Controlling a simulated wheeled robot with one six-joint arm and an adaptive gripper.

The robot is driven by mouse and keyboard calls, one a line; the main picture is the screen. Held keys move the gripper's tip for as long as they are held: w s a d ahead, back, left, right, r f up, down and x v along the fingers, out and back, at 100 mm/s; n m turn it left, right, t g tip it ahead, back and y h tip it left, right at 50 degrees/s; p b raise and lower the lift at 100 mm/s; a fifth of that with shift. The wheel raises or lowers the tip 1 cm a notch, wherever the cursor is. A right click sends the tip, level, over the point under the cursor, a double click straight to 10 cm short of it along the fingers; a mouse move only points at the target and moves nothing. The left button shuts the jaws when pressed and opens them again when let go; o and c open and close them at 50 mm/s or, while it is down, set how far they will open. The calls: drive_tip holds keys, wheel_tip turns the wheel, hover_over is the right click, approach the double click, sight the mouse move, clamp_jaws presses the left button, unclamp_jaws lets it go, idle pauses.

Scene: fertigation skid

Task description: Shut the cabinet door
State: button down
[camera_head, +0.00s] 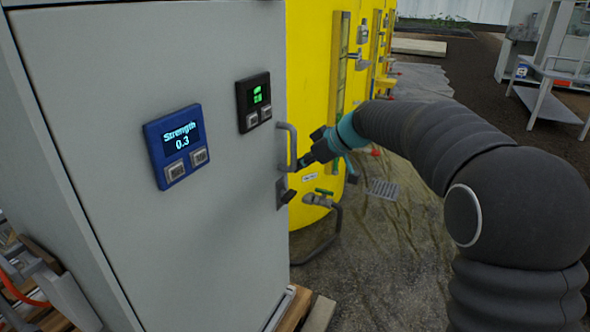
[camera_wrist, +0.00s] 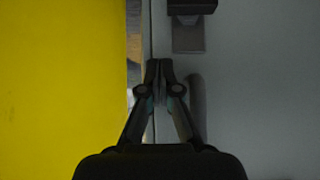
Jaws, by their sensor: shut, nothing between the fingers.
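The grey cabinet door (camera_head: 210,240) fills the left of the head view, with a blue display reading "Strength 0.3" (camera_head: 178,146) and a smaller black display (camera_head: 254,102) on it. A grey bar handle (camera_head: 291,148) stands near its right edge, with a black latch (camera_head: 287,195) below. My gripper (camera_head: 304,163) is shut and empty, its tips beside the handle. In the wrist view my gripper (camera_wrist: 158,66) lies over the door's edge, with the grey door face (camera_wrist: 260,100) to the right. Whether the tips touch the door or handle, I cannot tell.
A yellow tank (camera_head: 315,60) with fittings stands just behind the door's right edge. A valve with a green lever (camera_head: 322,193) and a dark hose sit below my gripper. A metal rack (camera_head: 550,75) stands far right.

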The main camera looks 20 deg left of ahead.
drive_tip(key=shift+w+d, duration=0.1)
drive_tip(key=shift+d, duration=0.2)
